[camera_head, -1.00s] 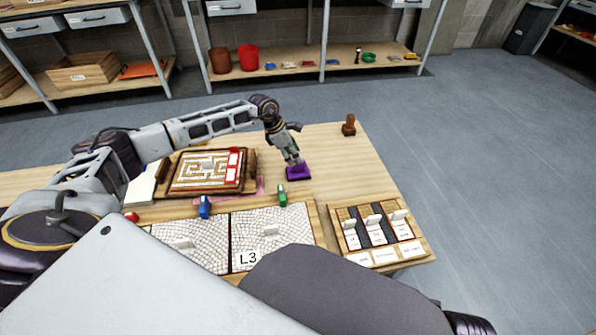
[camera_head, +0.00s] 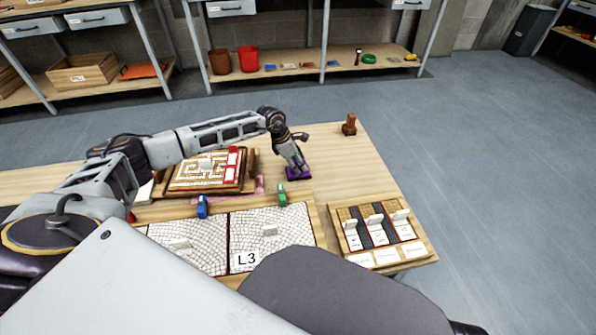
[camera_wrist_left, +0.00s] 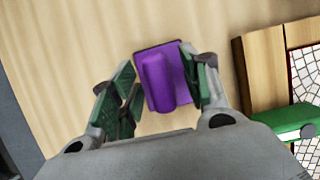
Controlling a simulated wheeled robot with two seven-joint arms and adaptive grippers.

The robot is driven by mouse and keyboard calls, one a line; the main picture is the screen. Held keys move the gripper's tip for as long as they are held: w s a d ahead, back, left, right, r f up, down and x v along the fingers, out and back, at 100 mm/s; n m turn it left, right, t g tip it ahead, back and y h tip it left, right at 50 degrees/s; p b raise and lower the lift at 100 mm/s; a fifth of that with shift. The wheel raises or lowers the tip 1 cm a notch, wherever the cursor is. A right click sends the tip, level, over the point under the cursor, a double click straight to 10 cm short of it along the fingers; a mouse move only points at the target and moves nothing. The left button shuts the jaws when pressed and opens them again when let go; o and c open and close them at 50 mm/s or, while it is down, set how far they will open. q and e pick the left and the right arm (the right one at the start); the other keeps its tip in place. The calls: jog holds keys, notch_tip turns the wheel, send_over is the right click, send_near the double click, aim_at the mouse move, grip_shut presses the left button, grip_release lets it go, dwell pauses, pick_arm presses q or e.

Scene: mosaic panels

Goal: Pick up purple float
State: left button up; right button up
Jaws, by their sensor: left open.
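The purple float (camera_head: 297,176) lies flat on the wooden table, right of the maze board. In the left wrist view the purple float (camera_wrist_left: 162,76) shows its flat base and a raised handle bar. My left gripper (camera_head: 297,171) is right over it, pointing down, and hides part of it. In the left wrist view my left gripper (camera_wrist_left: 160,88) is open, its green-padded fingers on either side of the handle. The right finger overlaps the float's edge; I cannot tell whether it touches. My right gripper is not in view.
A maze board (camera_head: 204,171), a blue-handled tool (camera_head: 203,207) and a green-handled tool (camera_head: 282,195) are nearby. A mosaic panel (camera_head: 322,226) lies in front, a tray with slots (camera_head: 433,253) at the right. A brown stamp-like object (camera_head: 349,125) stands at the back.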

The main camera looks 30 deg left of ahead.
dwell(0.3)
pick_arm(q)
grip_shut()
jog(key=shift+r, duration=0.15)
jog(key=shift+r, duration=0.55)
notch_tip(320, 180, up, 6)
jog(key=shift+f+p, duration=0.1)
jog(key=shift+p, duration=0.9)
jog(key=shift+r+p, duration=0.35)
jog(key=shift+r, duration=1.15)
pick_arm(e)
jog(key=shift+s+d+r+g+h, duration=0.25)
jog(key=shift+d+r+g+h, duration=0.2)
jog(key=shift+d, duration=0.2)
